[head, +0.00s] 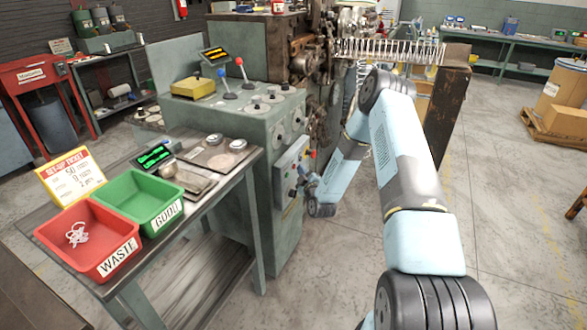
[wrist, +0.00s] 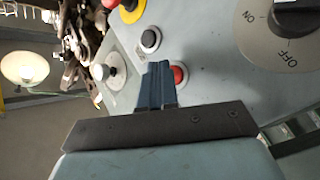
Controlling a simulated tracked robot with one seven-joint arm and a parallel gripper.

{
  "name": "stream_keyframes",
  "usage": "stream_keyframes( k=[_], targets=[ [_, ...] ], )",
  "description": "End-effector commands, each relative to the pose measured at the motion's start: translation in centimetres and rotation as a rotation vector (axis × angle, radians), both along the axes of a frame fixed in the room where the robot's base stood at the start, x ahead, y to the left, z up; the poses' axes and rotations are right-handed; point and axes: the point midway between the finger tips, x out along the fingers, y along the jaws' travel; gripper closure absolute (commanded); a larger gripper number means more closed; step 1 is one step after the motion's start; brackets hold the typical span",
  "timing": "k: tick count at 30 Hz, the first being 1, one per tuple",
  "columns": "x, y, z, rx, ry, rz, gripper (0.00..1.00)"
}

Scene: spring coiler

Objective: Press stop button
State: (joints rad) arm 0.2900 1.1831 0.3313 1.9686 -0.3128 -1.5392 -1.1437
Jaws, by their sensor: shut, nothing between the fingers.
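A small red button (wrist: 180,76) with a pale ring sits on the grey control panel, partly hidden by my gripper in the wrist view. My gripper (wrist: 158,70) is shut and empty, its dark blue fingertips over the panel just left of the red button. I cannot tell whether they touch it. A larger red button on a yellow base (wrist: 130,8) is at the top edge, partly cut off. In the head view the panel (head: 285,200) is on the machine's front corner, with my wrist close beside it.
In the head view a table holds a red WASTE bin (head: 117,262) and a green GOOD bin (head: 168,211).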

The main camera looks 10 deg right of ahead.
Motion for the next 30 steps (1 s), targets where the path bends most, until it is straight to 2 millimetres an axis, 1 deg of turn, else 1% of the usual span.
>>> stream_keyframes(
  k=[30],
  targets=[
    [0.46,0.62,0.0,0.001,0.0,0.0,1.0]
  ],
)
